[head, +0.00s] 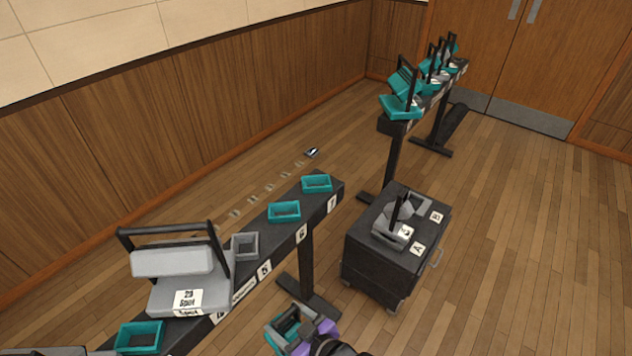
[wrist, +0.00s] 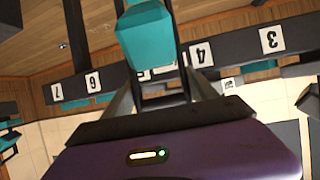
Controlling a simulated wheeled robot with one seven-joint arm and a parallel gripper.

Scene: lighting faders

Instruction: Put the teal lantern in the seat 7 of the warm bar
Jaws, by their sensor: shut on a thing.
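The teal lantern (wrist: 147,38) hangs in my gripper (wrist: 158,92), which is shut on its dark handle, in the wrist view. In the head view my gripper (head: 303,332) is at the bottom edge, in front of the near bar, and little of the lantern can be made out. The near bar (head: 290,247) carries number labels; the writing naming it is unreadable. Its seat 7 (head: 317,183) is a teal, empty tray at the far end. The lantern is apart from that seat. In the wrist view the label 7 (wrist: 57,92) is at the left.
Seat 6 (head: 284,211) is teal and empty; seat 5 (head: 245,246) is grey and empty. A large grey lantern (head: 175,262) stands beside seat 5. A black cart (head: 377,266) holds a grey lantern (head: 393,230). Several teal lanterns (head: 400,106) stand on the far bar.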

